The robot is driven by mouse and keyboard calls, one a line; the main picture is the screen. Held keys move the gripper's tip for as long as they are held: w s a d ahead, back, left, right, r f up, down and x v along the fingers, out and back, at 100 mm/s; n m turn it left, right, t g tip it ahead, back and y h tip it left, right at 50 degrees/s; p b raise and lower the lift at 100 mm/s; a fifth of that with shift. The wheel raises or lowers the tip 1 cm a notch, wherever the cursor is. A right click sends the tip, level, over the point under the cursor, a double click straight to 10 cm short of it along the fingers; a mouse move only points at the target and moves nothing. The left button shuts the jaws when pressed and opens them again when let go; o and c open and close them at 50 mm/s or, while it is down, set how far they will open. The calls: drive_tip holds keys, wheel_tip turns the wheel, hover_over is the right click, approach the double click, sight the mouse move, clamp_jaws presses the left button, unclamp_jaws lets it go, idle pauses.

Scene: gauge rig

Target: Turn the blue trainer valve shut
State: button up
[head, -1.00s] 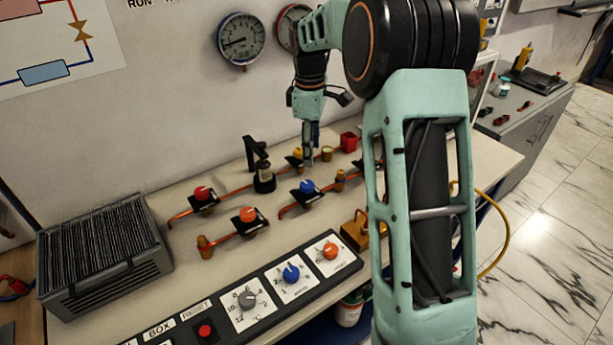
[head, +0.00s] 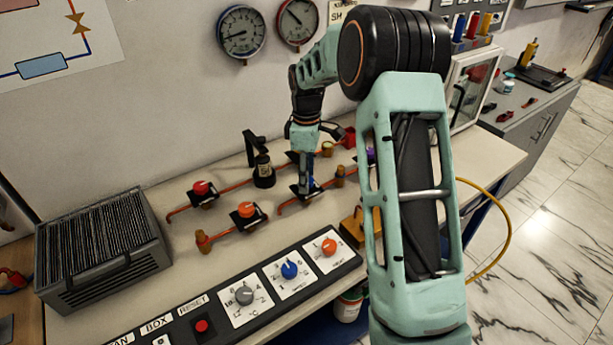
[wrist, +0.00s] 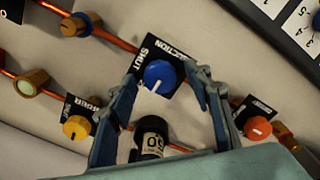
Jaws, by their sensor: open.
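The blue trainer valve (wrist: 160,75) is a round blue knob with a white pointer line on a black plate lettered SHUT at one corner. In the wrist view the pointer runs down towards the picture's bottom, not at the word SHUT. My gripper (wrist: 164,82) is open, with one finger on each side of the blue knob; whether either touches it I cannot tell. In the head view my gripper (head: 307,190) is down over the valve's plate on the bench and hides most of the blue knob (head: 314,183).
Close by are a red valve (head: 201,188), an orange valve (head: 247,209), a yellow valve (wrist: 76,127) and a black bottle (head: 263,172). A front panel (head: 215,308) carries another blue knob (head: 289,269). A grey finned box (head: 100,250) stands at left.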

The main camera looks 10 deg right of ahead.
drive_tip(key=shift+f, duration=0.15)
drive_tip(key=shift+c, duration=0.2)
drive_tip(key=c, duration=1.1)
